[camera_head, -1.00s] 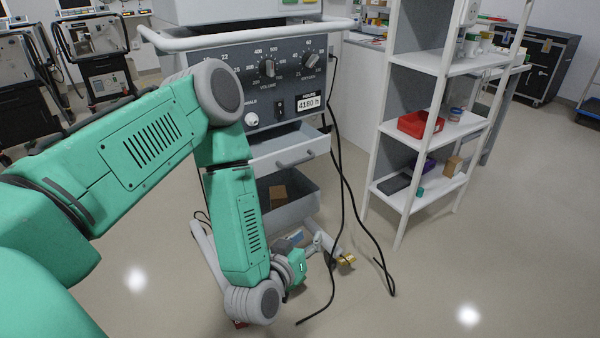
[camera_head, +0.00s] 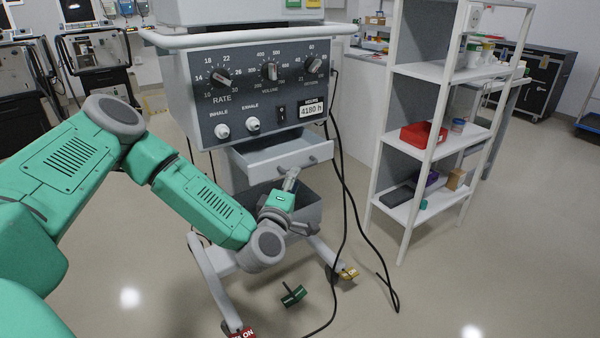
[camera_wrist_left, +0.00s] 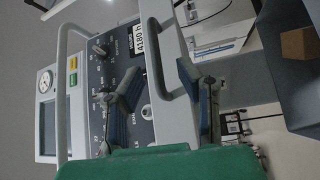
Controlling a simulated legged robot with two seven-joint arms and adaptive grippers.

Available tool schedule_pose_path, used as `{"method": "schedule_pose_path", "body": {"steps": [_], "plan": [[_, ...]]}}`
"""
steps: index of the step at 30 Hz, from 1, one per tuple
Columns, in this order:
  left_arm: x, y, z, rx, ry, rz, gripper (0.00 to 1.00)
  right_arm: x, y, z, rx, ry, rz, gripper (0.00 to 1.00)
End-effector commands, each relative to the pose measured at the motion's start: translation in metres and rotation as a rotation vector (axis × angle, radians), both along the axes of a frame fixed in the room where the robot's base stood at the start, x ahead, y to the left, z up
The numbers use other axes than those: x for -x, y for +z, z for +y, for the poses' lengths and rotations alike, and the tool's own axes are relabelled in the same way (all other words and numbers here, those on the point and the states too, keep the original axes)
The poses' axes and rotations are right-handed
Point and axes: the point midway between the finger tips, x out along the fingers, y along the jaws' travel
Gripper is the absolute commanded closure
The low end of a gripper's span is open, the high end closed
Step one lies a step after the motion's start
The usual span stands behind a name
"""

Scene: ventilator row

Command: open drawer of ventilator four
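The ventilator (camera_head: 245,85) with the "4180 h" display stands in the middle of the head view. Its pale grey drawer (camera_head: 270,152) sits out from under the control panel, with part of its inside showing. The drawer has a dark bar handle, clear in the left wrist view (camera_wrist_left: 155,58). My left gripper (camera_head: 291,179) is just below and in front of the drawer front. In the left wrist view its two fingers (camera_wrist_left: 160,98) are spread apart, with the drawer front beyond and between them. My right gripper is not in view. I see no number four on the ventilator.
A grey lower bin (camera_head: 310,218) is under the drawer; a brown box (camera_wrist_left: 298,45) is in it. Black cables (camera_head: 345,200) hang at the right side. Wheeled legs (camera_head: 208,280) reach forward. A shelf rack (camera_head: 405,160) stands right. Open floor lies in front.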

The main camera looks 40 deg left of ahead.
Motion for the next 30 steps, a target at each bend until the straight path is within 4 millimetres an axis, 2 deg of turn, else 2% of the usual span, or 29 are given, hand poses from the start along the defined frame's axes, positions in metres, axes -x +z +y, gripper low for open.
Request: {"method": "schedule_pose_path", "body": {"steps": [3,9,20,21,23,24,30], "plan": [[-0.021,0.003,0.006,-0.003,0.002,-0.002,0.69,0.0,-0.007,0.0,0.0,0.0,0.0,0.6],[-0.043,0.006,0.013,-0.003,0.0,-0.001,0.69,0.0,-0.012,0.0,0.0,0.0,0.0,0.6],[-0.049,0.007,0.017,-0.001,-0.001,0.001,0.69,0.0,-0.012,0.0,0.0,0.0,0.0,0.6],[-0.049,0.007,0.017,-0.001,-0.001,0.001,0.73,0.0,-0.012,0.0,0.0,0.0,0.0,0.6],[-0.049,0.007,0.017,-0.001,-0.001,0.001,0.94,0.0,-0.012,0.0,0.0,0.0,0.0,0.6],[-0.049,0.007,0.016,-0.001,-0.001,0.001,1.0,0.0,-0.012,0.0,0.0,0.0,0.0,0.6],[-0.049,0.006,0.014,-0.002,-0.002,0.004,1.0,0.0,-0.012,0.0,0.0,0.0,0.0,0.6]]}}
